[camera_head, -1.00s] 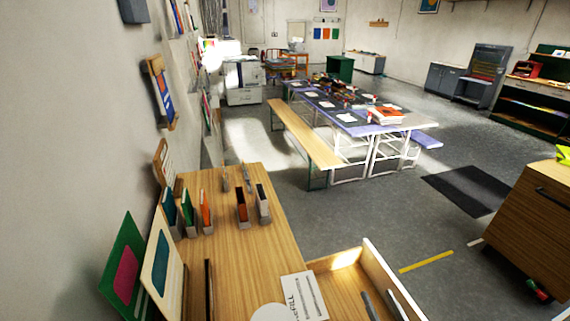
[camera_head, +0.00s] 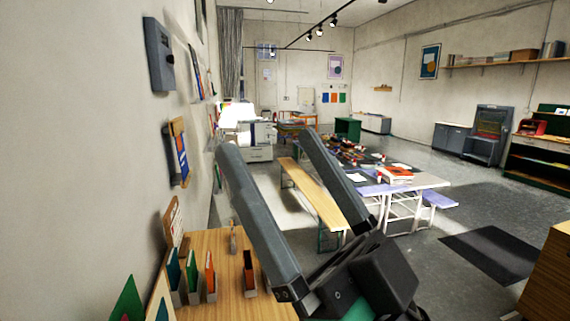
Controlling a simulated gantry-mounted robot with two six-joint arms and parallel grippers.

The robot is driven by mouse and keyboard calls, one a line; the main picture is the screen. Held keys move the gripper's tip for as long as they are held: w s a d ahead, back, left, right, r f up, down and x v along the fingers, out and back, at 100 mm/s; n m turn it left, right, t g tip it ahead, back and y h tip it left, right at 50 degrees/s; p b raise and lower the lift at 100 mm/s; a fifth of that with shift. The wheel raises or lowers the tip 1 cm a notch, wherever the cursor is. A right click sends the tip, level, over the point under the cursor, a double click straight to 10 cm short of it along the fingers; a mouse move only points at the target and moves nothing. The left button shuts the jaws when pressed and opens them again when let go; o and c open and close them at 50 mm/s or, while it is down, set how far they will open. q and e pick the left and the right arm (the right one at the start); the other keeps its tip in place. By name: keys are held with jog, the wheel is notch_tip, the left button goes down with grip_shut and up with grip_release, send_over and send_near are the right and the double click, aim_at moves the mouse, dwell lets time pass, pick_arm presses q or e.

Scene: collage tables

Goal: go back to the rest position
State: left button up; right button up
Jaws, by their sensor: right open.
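My right gripper (camera_head: 265,160) shows large in the middle of the head view, raised in front of the camera. Its two long grey fingers point up and are spread wide apart, with nothing between them. Its dark body is at the lower middle and hides part of the wooden desk (camera_head: 213,243) and of the bench behind. My left gripper is not in the view.
The wooden desk at the lower left bears several upright coloured items in holders (camera_head: 192,275). A wall is close on the left, with a grey box (camera_head: 158,54). A long table (camera_head: 430,181) and a bench (camera_head: 303,183) stand beyond. Grey floor (camera_head: 420,262) is open to the right.

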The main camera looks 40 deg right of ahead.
notch_tip(320, 180, up, 30)
jog(key=p, duration=2.9)
jog(key=shift+f+p, duration=0.2)
jog(key=shift+p, duration=0.15)
